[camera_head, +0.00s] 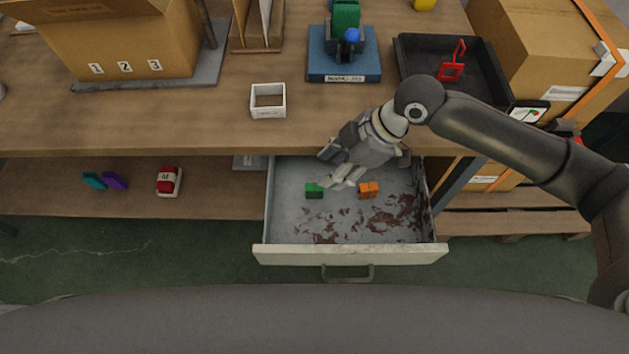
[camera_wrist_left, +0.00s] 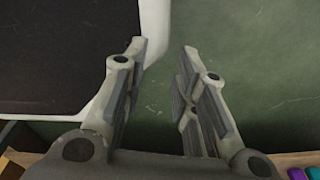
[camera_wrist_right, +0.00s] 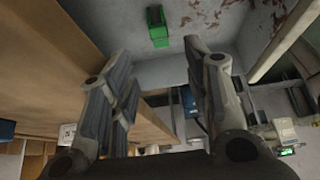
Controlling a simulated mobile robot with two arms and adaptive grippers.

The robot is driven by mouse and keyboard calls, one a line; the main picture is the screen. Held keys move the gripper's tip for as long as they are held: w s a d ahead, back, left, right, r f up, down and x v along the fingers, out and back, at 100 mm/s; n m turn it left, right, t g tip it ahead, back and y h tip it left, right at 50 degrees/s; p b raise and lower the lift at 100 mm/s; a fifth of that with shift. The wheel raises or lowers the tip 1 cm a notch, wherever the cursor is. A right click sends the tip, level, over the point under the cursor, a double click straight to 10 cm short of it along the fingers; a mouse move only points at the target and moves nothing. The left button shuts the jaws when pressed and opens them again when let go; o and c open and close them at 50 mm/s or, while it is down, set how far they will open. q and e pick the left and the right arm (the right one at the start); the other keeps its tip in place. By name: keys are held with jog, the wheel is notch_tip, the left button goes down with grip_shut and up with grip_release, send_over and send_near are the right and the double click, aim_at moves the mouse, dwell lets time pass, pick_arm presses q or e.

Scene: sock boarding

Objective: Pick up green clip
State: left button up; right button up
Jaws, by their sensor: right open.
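The green clip (camera_head: 314,190) lies on the floor of the open drawer (camera_head: 290,222), in its left half. It also shows in the right wrist view (camera_wrist_right: 157,27), ahead of and between the fingertips but apart from them. My right gripper (camera_head: 338,181) is over the drawer, just right of the green clip, open and empty. It also shows in the right wrist view (camera_wrist_right: 160,65). An orange clip (camera_head: 368,189) lies in the drawer to the right of the green one. My left gripper (camera_wrist_left: 165,55) is open and empty in the left wrist view; it is not in the head view.
The worktop (camera_head: 215,118) edge overhangs the back of the drawer. On it stand a white square frame (camera_head: 268,101), a blue stand (camera_head: 343,65) and a black tray (camera_head: 437,55). A lower shelf (camera_head: 48,190) left of the drawer holds a red-and-white object (camera_head: 169,181).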

aim_at(315, 187)
jog(key=x, duration=0.4)
jog(key=shift+s, duration=0.1)
jog(key=shift+d+x, duration=0.15)
jog(key=shift+x, duration=1.25)
jog(key=shift+d+x, duration=0.2)
jog(key=shift+x, duration=1.2)
pick_arm(q)
jog(key=shift+s, duration=0.35)
pick_arm(e)
jog(key=shift+f, duration=0.15)
jog(key=c, duration=0.8)
